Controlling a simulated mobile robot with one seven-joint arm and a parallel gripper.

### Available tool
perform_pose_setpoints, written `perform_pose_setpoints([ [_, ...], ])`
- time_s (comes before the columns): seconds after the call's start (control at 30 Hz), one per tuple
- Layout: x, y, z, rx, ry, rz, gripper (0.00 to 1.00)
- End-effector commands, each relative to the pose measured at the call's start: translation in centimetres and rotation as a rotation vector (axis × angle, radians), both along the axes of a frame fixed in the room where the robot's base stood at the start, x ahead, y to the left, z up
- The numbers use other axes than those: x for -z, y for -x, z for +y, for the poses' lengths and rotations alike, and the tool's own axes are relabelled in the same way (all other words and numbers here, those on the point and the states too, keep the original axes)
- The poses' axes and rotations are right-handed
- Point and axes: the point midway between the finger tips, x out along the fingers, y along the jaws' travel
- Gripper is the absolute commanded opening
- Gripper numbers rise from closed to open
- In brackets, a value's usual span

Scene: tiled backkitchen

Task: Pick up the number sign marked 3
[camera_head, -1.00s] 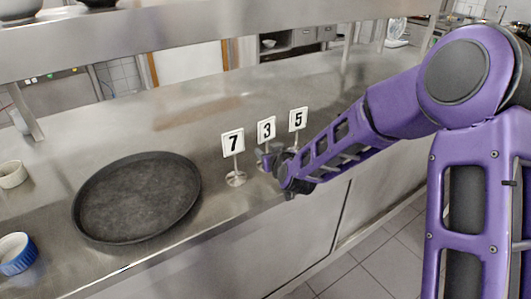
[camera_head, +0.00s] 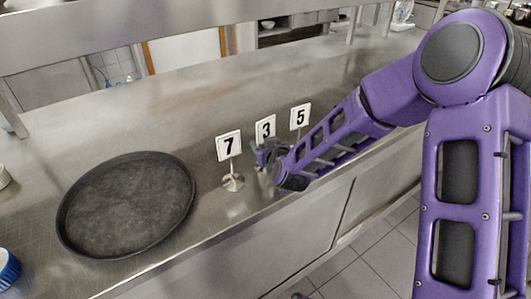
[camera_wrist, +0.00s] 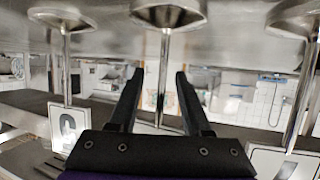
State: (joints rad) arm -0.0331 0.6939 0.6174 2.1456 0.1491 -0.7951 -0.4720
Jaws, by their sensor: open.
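The number sign marked 3 (camera_head: 265,129) stands upright on the steel counter, in the middle of a row of signs. My gripper (camera_head: 261,153) is just below its card, at its stem, and hides most of the stem and base in the head view. In the wrist view, which is upside down, my open gripper (camera_wrist: 158,76) has one finger on each side of the middle sign's thin stem (camera_wrist: 162,70). The fingers look apart from the stem. The round base of that sign (camera_wrist: 168,14) shows at the top, and its card is hidden.
The sign marked 7 (camera_head: 229,146) stands close on the left and the sign marked 5 (camera_head: 300,116) on the right. A dark round tray (camera_head: 125,205) lies further left. A blue cup (camera_head: 8,268) is at the left edge. The counter (camera_head: 170,100) behind the signs is clear.

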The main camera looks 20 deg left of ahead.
Motion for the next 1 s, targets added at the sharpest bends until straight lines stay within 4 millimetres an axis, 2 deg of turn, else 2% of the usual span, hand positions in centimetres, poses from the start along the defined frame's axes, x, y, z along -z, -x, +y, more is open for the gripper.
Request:
perform_pose_setpoints([
  [0.3,0.09,0.09,0.00,0.000,0.000,0.000,0.49],
  [0.5,0.08,0.08,0.01,0.000,0.000,0.000,0.13],
  [0.57,0.07,0.07,0.00,0.000,0.000,0.000,0.02],
  [0.6,0.07,0.07,0.00,0.000,0.000,0.000,0.00],
  [1.0,0.06,0.07,0.00,0.000,0.000,0.000,0.00],
])
